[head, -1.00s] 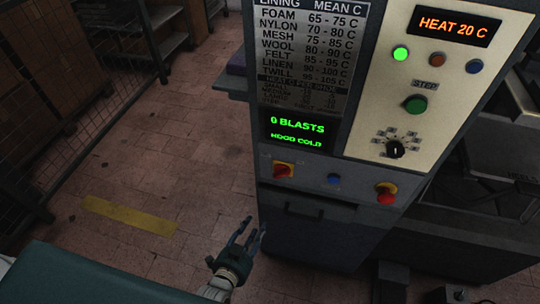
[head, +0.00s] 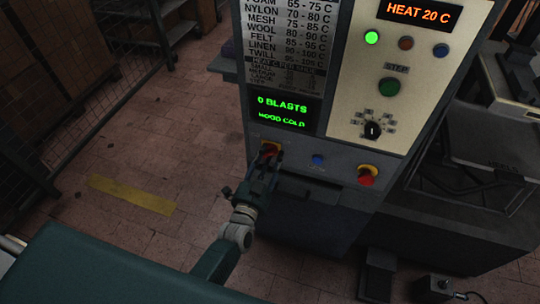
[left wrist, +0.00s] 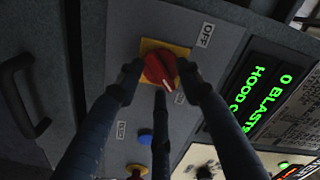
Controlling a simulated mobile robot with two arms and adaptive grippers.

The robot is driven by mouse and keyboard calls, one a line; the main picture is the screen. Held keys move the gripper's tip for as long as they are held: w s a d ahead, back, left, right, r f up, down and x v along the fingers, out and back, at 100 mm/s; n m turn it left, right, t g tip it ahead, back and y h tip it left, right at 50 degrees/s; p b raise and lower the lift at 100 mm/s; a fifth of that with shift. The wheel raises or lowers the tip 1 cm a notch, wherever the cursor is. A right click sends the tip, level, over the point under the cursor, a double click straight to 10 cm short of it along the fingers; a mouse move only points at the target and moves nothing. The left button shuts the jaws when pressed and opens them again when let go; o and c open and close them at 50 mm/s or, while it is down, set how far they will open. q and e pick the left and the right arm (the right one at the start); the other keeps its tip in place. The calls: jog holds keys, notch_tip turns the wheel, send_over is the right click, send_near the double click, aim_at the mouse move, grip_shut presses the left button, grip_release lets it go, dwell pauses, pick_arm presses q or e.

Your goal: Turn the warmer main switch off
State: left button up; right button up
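The warmer main switch (head: 270,147) is a red rotary knob on a yellow plate at the lower left of the grey cabinet front. It also shows in the left wrist view (left wrist: 158,68), with an OFF label (left wrist: 205,35) beside it. Its pale pointer mark faces away from OFF, toward a second label partly hidden by a finger. My left gripper (head: 268,160) is at the knob. In the left wrist view its fingers (left wrist: 159,75) stand on both sides of the knob, with a third finger below. They look open; contact is unclear. My right gripper is out of view.
Right of the switch are a blue button (head: 318,159) and a red knob on yellow (head: 366,175). Above are a green display (head: 283,112) reading 0 BLASTS and an orange display (head: 419,13) reading HEAT 20 C. A dark handle protrudes below the switch row.

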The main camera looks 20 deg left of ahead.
pick_arm(q)
jog(key=shift+w, duration=0.35)
grip_shut()
jog(key=n, duration=0.9)
jog(key=shift+a+r, duration=0.1)
jog(key=shift+r, duration=0.1)
jog(key=n, duration=0.4)
jog(key=shift+a+n, duration=0.15)
jog(key=shift+n, duration=0.15)
jog(key=shift+a+n+b, duration=0.1)
jog(key=shift+n+b, duration=0.2)
jog(key=shift+n, duration=1.9)
